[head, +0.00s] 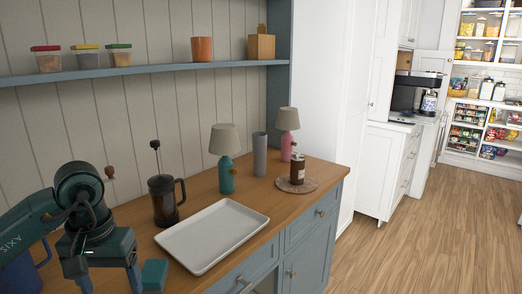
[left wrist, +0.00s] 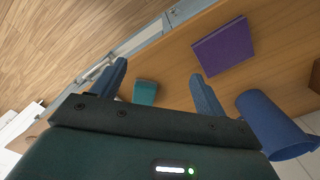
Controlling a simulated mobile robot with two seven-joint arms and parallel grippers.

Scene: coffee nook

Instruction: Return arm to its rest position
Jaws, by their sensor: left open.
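My left gripper (head: 108,280) is at the lower left of the head view, over the front left part of the wooden counter (head: 150,245). In the left wrist view its two blue fingers (left wrist: 160,85) are spread apart with nothing held between them. A teal block-like thing (head: 155,273) is just right of the gripper; it also shows between the fingers in the left wrist view (left wrist: 145,92), apart from them. My right gripper is not in view.
A blue mug (head: 22,272) stands partly behind my left arm. A French press (head: 164,200) and a white tray (head: 256,218) are to the right, with lamps beyond. A purple flat thing (left wrist: 222,47) lies on the counter. Open floor (head: 415,235) is at right.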

